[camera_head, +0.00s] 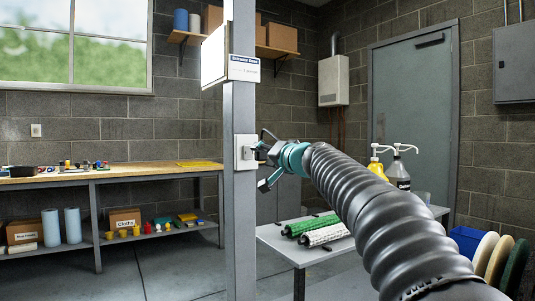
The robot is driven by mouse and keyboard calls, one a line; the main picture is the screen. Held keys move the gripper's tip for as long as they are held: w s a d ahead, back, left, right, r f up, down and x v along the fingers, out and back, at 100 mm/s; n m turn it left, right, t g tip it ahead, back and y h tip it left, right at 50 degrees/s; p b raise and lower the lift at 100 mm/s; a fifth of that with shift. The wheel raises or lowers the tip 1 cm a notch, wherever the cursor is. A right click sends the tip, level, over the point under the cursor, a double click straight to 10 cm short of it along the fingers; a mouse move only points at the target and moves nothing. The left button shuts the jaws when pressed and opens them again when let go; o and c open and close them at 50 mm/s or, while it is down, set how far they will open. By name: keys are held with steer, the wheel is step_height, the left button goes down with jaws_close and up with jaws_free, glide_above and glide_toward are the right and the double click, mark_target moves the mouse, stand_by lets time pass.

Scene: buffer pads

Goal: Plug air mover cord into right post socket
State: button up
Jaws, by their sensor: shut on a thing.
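A grey post (238,215) stands left of centre. A white socket plate (241,163) is fixed on its face at mid-height. My gripper (259,158) reaches in from the right and is shut at the plate, on what looks like a small grey plug (249,152). The plug is up against the socket, partly covered by the fingers. I cannot tell how deep it sits. The cord is not clearly visible, and the air mover is not in view.
A workbench (125,176) with small items runs along the left wall. A grey table (275,239) with green and white rollers stands below my arm, with pump bottles (399,168) behind. A sign (243,68) hangs on the post. Floor left of the post is open.

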steer(key=p+x, duration=0.2)
steer(key=x, duration=0.2)
steer(key=shift+r, duration=0.1)
steer(key=shift+w+a+p, duration=0.3)
steer(key=shift+w+p, duration=0.1)
steer(key=shift+p, duration=0.05)
steer(key=shift+w+a+f, duration=0.15)
steer(key=shift+w+f, duration=0.05)
stand_by(0.8)
steer(key=shift+w+a+r, duration=0.1)
steer(key=shift+w+a, duration=0.1)
steer(key=shift+w, duration=0.1)
stand_by(1.0)
steer(key=o, duration=1.5)
steer(key=shift+o, duration=0.2)
